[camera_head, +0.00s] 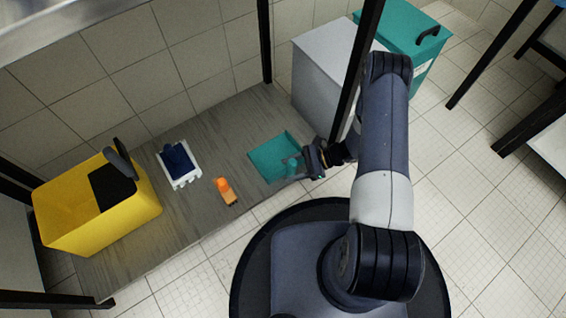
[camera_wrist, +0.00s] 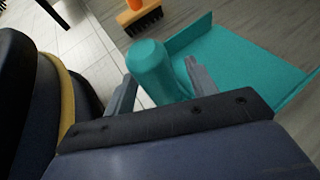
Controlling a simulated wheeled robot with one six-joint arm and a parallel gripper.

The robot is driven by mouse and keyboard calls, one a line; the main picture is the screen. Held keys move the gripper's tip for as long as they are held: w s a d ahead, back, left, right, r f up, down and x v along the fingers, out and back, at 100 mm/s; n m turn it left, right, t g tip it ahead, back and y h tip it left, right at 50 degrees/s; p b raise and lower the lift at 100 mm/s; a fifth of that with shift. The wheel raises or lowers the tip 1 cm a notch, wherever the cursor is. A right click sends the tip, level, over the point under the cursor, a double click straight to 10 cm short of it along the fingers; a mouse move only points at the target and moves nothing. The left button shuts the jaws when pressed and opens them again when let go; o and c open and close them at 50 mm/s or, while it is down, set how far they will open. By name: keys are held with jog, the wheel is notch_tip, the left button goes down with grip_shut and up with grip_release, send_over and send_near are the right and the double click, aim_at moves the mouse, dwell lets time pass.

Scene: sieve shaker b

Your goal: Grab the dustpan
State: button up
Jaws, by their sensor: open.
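The teal dustpan (camera_head: 273,158) lies on the grey wooden shelf, to the right of the orange brush. In the wrist view its flat pan (camera_wrist: 240,62) spreads to the upper right, and its thick rounded handle (camera_wrist: 150,68) points toward me. My gripper (camera_head: 297,166) is at the handle end of the dustpan. In the wrist view my gripper (camera_wrist: 158,82) is open, with one finger on each side of the handle. I cannot tell whether either finger touches it.
An orange brush (camera_head: 226,190) with dark bristles, a white and blue item (camera_head: 178,165) and a yellow bin (camera_head: 75,228) stand left along the shelf (camera_head: 215,125). A black post (camera_head: 355,75) rises close by my arm. Grey and teal boxes (camera_head: 325,68) stand behind.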

jog(key=c, duration=1.1)
jog(key=shift+c, duration=0.2)
